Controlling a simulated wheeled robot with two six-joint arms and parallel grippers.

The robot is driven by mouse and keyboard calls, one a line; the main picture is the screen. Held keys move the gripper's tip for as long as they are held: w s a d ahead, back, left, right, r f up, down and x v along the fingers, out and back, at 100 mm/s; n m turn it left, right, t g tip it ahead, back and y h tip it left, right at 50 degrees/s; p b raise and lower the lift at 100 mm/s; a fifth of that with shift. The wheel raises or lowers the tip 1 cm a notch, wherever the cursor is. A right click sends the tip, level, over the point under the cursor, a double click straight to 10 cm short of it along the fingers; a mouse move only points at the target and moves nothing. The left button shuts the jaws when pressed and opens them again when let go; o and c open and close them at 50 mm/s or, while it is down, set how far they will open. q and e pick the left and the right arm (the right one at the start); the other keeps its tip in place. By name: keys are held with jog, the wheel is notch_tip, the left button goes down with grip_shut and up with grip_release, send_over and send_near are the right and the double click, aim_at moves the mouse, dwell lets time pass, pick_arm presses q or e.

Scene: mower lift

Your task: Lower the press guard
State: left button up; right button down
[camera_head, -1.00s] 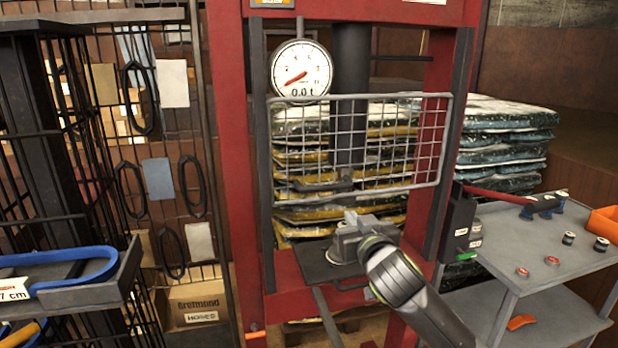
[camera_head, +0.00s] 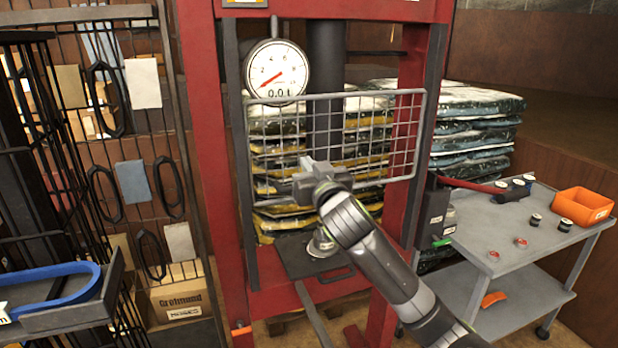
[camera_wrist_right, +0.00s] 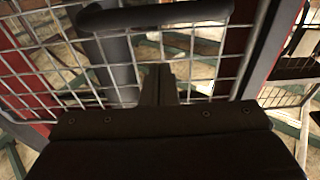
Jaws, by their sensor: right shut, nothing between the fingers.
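The press guard (camera_head: 335,96) is a grey wire mesh frame across the front of the red press (camera_head: 205,150), below the dial. Its lower edge hangs well above the dark press plate (camera_head: 300,255). My right gripper (camera_head: 312,168) is shut and empty in front of the guard's lower middle, hiding part of it. In the right wrist view, the shut fingers (camera_wrist_right: 160,85) point at the mesh, and a dark handle bar (camera_wrist_right: 155,17) crosses beyond their tips. I cannot tell whether they touch it. My left gripper is not in view.
A dial gauge (camera_head: 276,70) hangs at the press's upper left. A grey trolley (camera_head: 500,240) with an orange bin (camera_head: 583,205) stands at the right. A black rack with a blue item (camera_head: 60,285) stands at the left. Stacked bags (camera_head: 475,125) fill the back.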

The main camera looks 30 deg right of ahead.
aim_at(300, 170)
jog(key=f, duration=0.2)
jog(key=f+p, duration=0.1)
jog(key=f, duration=0.1)
jog(key=shift+s, duration=0.2)
notch_tip(300, 170, down, 22)
jog(key=b, duration=1.4)
jog(key=shift+r+b, duration=0.25)
jog(key=shift+b, duration=0.15)
